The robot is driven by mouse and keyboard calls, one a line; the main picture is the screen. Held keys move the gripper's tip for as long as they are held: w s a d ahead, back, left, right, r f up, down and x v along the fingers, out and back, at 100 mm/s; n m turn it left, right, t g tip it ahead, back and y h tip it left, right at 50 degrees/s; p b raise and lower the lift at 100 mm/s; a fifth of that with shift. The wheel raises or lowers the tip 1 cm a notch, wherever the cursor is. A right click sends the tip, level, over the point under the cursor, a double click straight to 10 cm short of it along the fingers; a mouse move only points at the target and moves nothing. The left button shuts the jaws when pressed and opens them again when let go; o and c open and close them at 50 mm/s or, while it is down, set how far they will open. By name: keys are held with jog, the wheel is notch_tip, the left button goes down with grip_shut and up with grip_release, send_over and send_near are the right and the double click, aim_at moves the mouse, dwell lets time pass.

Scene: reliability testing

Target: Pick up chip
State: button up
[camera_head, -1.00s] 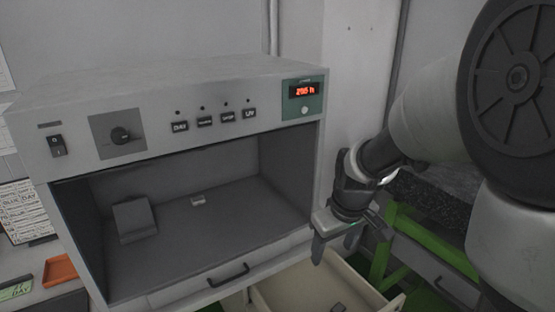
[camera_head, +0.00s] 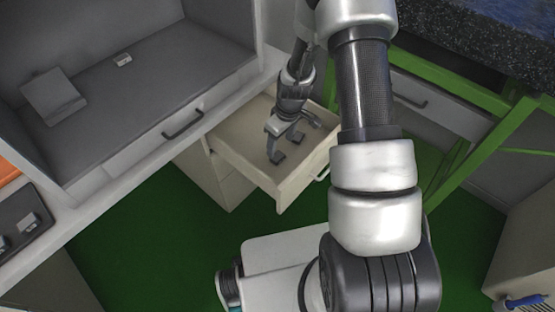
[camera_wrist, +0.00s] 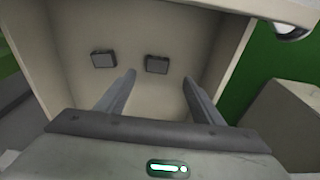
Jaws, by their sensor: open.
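Two small dark chips lie on the floor of the open beige drawer (camera_head: 243,158). In the wrist view the left chip (camera_wrist: 104,59) lies outside my left finger, and the right chip (camera_wrist: 157,64) lies between the lines of my two fingers, just beyond the tips. My gripper (camera_wrist: 159,79) is open and empty, pointing down into the drawer. In the head view my gripper (camera_head: 284,142) is inside the drawer's outline, with the dark chips by its fingertips. Whether the fingertips touch anything there I cannot tell.
The grey cabinet's open bay, left, holds a box-like block (camera_head: 52,96) and a small pale piece (camera_head: 123,60). Drawer walls close around my gripper. A green table frame (camera_head: 470,150) stands right. A dark tray (camera_head: 22,222) is at far left. Green floor lies below.

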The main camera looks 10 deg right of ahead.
jog(key=f, duration=0.2)
jog(key=w+f+b, duration=0.1)
jog(key=f, duration=0.5)
jog(key=shift+w+a+f+b, duration=0.15)
jog(key=shift+w+b, duration=0.1)
jog(key=shift+b, duration=0.15)
jog(key=c, duration=1.2)
notch_tip(320, 180, up, 10)
jog(key=p, duration=0.2)
notch_tip(320, 180, up, 10)
jog(key=p, duration=0.3)
send_over(278, 157)
jog(key=s+r+m+p, duration=0.3)
jog(key=r+p, duration=0.5)
jog(key=r, duration=0.3)
jog(key=s+r+m+h+p, duration=0.1)
jog(key=s+r+m+p, duration=0.3)
jog(key=r+p, duration=0.4)
notch_tip(278, 157, up, 5)
jog(key=shift+s+a+f+p, duration=0.2)
jog(key=shift+s+p, duration=0.2)
jog(key=shift+s, duration=0.15)
